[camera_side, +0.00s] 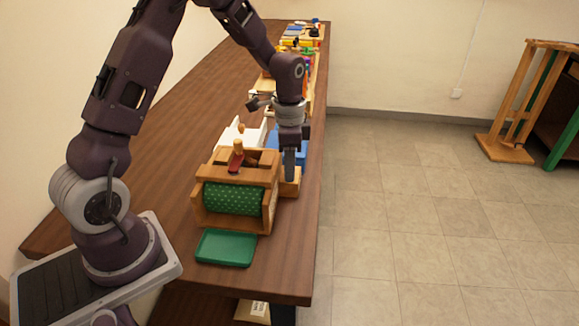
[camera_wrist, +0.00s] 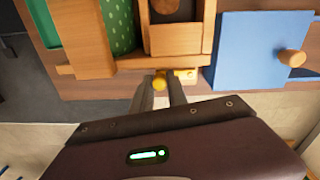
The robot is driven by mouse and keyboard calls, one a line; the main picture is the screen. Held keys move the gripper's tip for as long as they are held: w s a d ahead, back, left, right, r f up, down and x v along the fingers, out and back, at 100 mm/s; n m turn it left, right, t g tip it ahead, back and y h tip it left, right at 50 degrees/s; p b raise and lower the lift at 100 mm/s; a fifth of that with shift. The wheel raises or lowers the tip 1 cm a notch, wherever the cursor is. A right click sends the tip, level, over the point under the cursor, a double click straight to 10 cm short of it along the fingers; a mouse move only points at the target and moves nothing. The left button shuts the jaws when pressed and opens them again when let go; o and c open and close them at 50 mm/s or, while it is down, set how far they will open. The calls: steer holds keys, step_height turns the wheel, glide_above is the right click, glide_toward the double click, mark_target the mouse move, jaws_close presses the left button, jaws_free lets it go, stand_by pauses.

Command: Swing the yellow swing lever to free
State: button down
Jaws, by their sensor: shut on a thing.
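The yellow swing lever (camera_wrist: 160,81) shows in the wrist view as a small rounded yellow end between my fingertips, at the edge of the wooden fixture. My gripper (camera_wrist: 160,86) is shut on it. In the side view my gripper (camera_side: 289,174) points down at the right side of the wooden fixture (camera_side: 274,180), and the lever is hidden there. A small yellow piece (camera_wrist: 187,75) shows just right of the fingers in the wrist view; I cannot tell whether it belongs to the lever.
A wooden box with a green dotted roll (camera_side: 233,199) stands beside my gripper. A green tray (camera_side: 225,247) lies in front of it. A blue block with a wooden knob (camera_wrist: 291,57) is close to the right in the wrist view. The table's right edge is near; open floor lies beyond.

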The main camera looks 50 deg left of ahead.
steer(key=shift+d, duration=0.1)
steer(key=n, duration=0.2)
steer(key=w+n, duration=0.1)
steer(key=w+d+n, duration=0.1)
steer(key=n, duration=0.1)
steer(key=shift+n, duration=0.3)
steer(key=n, duration=0.1)
steer(key=w+n, duration=0.1)
steer(key=n, duration=0.1)
steer(key=shift+w+d, duration=0.15)
steer(key=shift+w, duration=0.05)
steer(key=shift+w+n, duration=0.3)
steer(key=shift+n, duration=0.55)
steer(key=shift+w+n, duration=0.3)
steer(key=shift+n, duration=0.55)
steer(key=shift+t, duration=0.3)
steer(key=c, duration=1.3)
jaws_free()
steer(key=r, duration=0.7)
steer(key=shift+a, duration=0.25)
